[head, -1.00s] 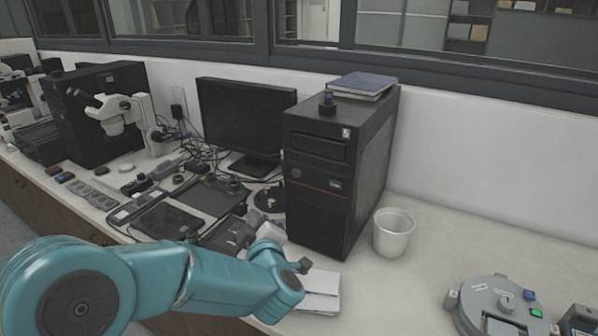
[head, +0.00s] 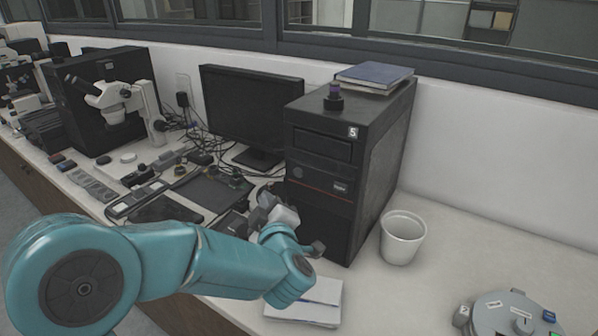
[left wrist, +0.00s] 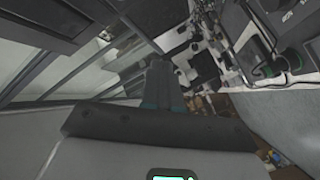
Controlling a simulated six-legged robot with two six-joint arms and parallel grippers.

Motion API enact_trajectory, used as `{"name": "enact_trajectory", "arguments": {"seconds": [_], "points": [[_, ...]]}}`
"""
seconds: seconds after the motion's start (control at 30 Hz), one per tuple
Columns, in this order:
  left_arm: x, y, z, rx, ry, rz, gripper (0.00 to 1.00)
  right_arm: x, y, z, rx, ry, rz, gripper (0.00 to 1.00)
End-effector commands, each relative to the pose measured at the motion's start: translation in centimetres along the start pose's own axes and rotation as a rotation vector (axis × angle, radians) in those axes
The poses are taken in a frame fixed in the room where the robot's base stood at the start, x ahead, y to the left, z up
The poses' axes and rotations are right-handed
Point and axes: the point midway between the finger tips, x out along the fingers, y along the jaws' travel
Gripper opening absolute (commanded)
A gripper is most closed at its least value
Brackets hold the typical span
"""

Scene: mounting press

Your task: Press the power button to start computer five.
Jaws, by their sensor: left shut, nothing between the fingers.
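Computer five is the black tower (head: 325,215) with a "5" label (head: 353,132) on its upper front, standing upright on the bench. A small round button (head: 297,172) shows on the left of its front, above a red line. My left gripper (head: 268,200) is shut and empty, low in front of the tower's left front edge and below the button's height. I cannot tell whether it touches the tower. In the left wrist view its dark closed fingers (left wrist: 163,85) point up the picture. My right gripper is not in view.
A monitor (head: 250,115) and tangled cables stand left of the tower. A white cup (head: 402,238) is close on its right. White papers (head: 305,303) lie below my wrist. A blue book (head: 374,75) and a small dark object (head: 334,97) rest on the tower. A grey round device (head: 510,315) is at lower right.

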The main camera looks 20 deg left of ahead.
Motion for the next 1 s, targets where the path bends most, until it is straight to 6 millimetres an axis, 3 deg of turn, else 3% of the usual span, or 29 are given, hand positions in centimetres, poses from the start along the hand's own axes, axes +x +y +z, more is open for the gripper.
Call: {"name": "enact_trajectory", "arguments": {"seconds": [0.27,0.67,1.0], "points": [[0.3,0.3,0.1,0.0,0.0,0.0,0.0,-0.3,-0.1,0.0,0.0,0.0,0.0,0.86],[4.2,3.2,2.9,0.001,-0.001,-0.001,0.0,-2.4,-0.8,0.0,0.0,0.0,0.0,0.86],[6.3,4.5,4.5,0.0,0.0,0.0,0.0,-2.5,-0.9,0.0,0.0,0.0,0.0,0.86]]}}
